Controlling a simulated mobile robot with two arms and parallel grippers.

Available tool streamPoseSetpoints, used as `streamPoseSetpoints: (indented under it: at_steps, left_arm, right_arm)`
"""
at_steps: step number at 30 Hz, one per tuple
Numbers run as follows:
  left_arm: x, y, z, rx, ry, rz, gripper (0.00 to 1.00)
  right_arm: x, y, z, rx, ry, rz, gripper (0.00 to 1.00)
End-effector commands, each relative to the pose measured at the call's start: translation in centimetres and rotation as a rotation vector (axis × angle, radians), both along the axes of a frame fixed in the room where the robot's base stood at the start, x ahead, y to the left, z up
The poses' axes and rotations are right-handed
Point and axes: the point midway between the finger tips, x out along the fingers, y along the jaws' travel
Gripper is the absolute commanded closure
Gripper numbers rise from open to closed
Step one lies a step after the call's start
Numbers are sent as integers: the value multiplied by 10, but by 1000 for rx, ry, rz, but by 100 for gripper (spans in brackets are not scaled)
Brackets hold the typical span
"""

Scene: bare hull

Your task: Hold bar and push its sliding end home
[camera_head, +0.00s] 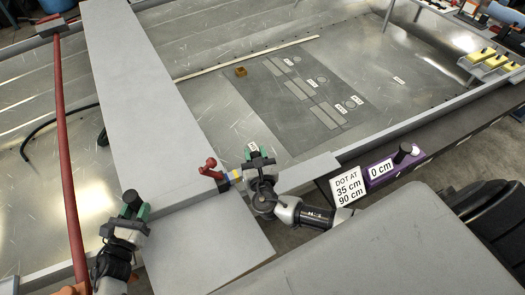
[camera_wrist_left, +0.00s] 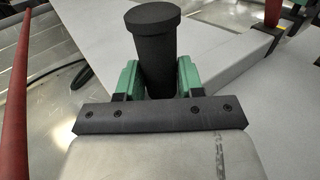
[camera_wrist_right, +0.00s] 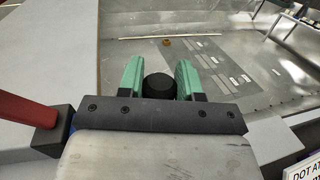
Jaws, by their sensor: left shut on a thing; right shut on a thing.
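My left gripper (camera_head: 133,208) is at the lower left of the head view, its green fingers shut on a black capped cylinder (camera_wrist_left: 150,55). My right gripper (camera_head: 259,160) is near the middle, by the edge of the grey panel, its green fingers shut on another black round piece (camera_wrist_right: 160,86). I cannot tell whether the two black pieces belong to one bar; the sliding end is not clear. A long red bar (camera_head: 66,150) runs down the left side. A red-handled fitting (camera_head: 208,170) sits just left of my right gripper.
A wide grey beam (camera_head: 135,90) crosses the metal floor. A dark marked plate (camera_head: 310,85) with a small yellow-brown block (camera_head: 241,71) lies beyond. At right are a "DOT AT 35 cm 90 cm" sign (camera_head: 348,190), a purple "0 cm" box (camera_head: 381,171) and yellow blocks (camera_head: 481,55).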

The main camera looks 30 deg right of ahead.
Motion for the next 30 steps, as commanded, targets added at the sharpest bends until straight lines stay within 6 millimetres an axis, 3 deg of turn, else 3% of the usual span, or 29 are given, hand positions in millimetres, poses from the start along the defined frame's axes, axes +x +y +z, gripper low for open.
streamPoseSetpoints:
  at_steps: [1, 7, 11, 19, 20, 21, 25, 30]
  left_arm:
    - [0, -2, 0, -1, -1, -4, 91]
    - [-1, -3, 0, -1, -2, -5, 91]
    - [-1, -3, 0, -2, -1, -6, 91]
    - [-1, -4, 0, -3, -2, -9, 91]
    - [-1, -5, 0, -3, -2, -10, 91]
    - [-1, -5, 0, -3, -2, -10, 91]
    - [-1, -4, 0, -3, -2, -9, 91]
    - [-1, -4, 0, -3, -1, -8, 91]
  right_arm:
    - [0, 19, 0, 11, 1, 9, 100]
    - [1, 61, 0, 7, 2, 9, 100]
    - [1, 71, 0, 5, 2, 10, 100]
    - [1, 73, 0, 4, 2, 13, 100]
    - [1, 73, 0, 4, 2, 13, 64]
    - [1, 73, 0, 4, 2, 13, 58]
    - [1, 73, 0, 4, 2, 11, 39]
    - [1, 71, 0, 3, 1, 9, 39]
